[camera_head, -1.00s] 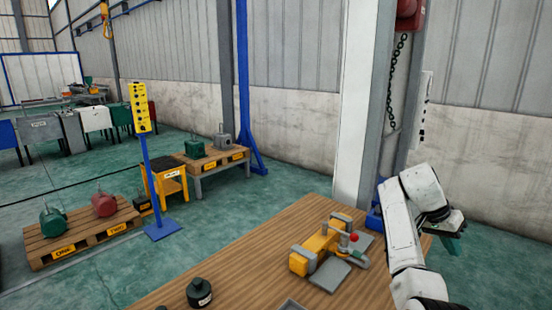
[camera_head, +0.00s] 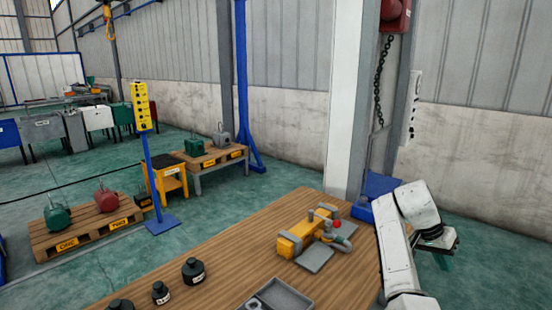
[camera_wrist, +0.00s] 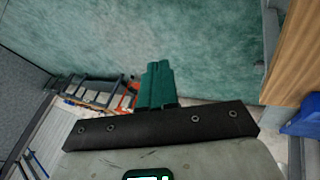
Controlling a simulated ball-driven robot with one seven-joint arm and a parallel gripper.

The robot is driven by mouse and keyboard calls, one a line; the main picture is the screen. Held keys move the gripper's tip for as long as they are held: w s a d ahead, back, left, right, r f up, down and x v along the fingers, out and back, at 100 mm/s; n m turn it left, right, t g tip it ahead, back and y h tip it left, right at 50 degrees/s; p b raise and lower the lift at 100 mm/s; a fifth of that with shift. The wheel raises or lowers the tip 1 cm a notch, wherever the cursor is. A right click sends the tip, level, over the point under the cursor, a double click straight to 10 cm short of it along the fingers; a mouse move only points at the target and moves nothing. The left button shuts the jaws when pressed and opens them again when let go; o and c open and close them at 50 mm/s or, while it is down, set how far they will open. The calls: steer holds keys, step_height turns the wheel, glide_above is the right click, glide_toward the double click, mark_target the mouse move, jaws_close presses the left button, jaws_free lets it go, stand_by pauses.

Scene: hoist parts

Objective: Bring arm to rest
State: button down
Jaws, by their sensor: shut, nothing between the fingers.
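My white arm reaches up at the right of the head view, bent over at the wrist. My gripper (camera_head: 444,262) hangs at the far right, beyond the right edge of the wooden table (camera_head: 225,258), with floor behind it. In the wrist view its green fingers (camera_wrist: 157,85) are together and hold nothing. The fingers point out over bare green floor. In that view the table edge shows at the right, apart from the fingers.
A yellow and grey fixture with a red knob (camera_head: 310,240) stands on the table. Several dark weights (camera_head: 193,270) and a grey tray (camera_head: 279,299) lie nearer. A blue column base (camera_head: 378,190) stands behind. A yellow control post (camera_head: 143,108) and pallets (camera_head: 85,232) are at left.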

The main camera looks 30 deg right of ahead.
steer(key=s+a+f+n+t+y, duration=0.1)
steer(key=s+a+f+n+t, duration=0.2)
steer(key=a+f, duration=0.65)
steer(key=s+a+f+n, duration=0.3)
steer(key=a+f+n, duration=0.2)
steer(key=a+f, duration=0.45)
steer(key=s+a+n+t+y, duration=0.2)
steer(key=s+a+n, duration=0.5)
steer(key=s+a, duration=0.7)
steer(key=a+y, duration=0.1)
steer(key=a, duration=0.3)
steer(key=shift+s+a+n+y, duration=0.25)
steer(key=shift+s+n+y, duration=0.05)
steer(key=shift+s+y, duration=0.1)
